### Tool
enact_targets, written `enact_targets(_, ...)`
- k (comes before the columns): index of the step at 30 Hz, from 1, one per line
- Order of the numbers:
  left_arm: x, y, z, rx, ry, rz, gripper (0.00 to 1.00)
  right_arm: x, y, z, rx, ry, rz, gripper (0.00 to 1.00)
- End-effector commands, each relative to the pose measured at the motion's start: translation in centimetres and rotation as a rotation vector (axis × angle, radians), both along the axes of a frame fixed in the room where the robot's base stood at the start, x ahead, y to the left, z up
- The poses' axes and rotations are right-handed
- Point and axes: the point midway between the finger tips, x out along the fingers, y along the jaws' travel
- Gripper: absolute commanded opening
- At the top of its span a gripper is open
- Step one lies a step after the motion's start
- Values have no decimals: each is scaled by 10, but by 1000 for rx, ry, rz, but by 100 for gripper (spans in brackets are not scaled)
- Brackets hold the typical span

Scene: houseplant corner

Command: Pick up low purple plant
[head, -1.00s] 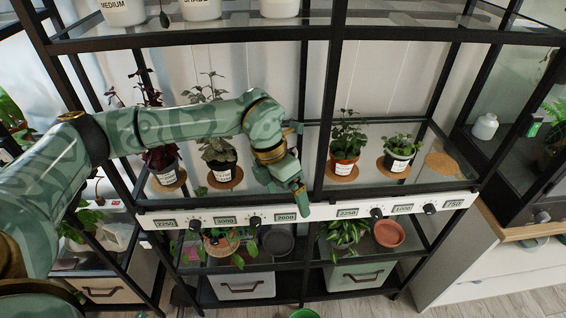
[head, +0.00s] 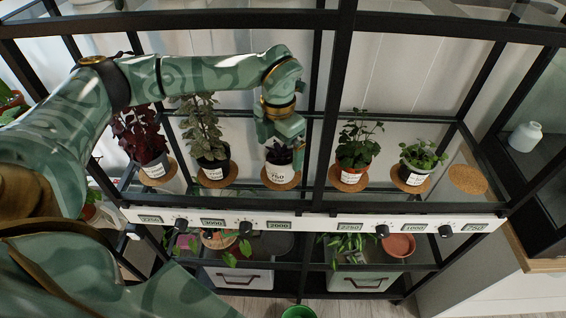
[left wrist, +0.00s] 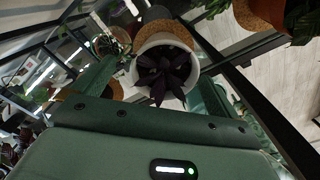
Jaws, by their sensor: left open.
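The low purple plant (head: 280,154) has dark purple leaves and sits in a white labelled pot (head: 279,172) on a round cork mat on the middle shelf. My left gripper (head: 283,138) is directly above it, pointing down, and partly hides its leaves. In the left wrist view the purple plant (left wrist: 165,75) and its white pot rim lie between my two open fingers, one on each side. I cannot tell from these views whether the fingers touch the pot. My right gripper is not in view.
A dark red plant (head: 146,140) and a tall green plant (head: 207,145) stand left of it. A black shelf post (head: 329,120) rises close to its right. Beyond it stand two green plants (head: 355,150) and an empty cork mat (head: 467,179). A knob panel (head: 315,222) runs along the shelf front.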

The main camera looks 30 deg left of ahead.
Motion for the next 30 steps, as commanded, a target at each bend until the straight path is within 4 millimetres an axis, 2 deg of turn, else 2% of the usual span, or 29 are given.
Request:
enact_targets(3, -2, -4, -20, 0, 3, -1, 98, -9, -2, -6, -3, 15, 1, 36)
enact_targets(7, -2, -6, -41, 0, 3, 0, 98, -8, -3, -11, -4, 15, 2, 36)
enact_targets(14, -2, -5, -45, -1, -1, 0, 98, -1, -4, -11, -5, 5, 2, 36)
enact_targets(15, -2, -5, -45, -1, -1, 0, 95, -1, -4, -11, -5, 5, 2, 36)
enact_targets(21, -2, -5, -45, -1, -1, 0, 43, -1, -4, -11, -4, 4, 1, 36)
enact_targets(30, -1, -5, -43, 0, -2, 0, 43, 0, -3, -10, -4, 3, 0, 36)
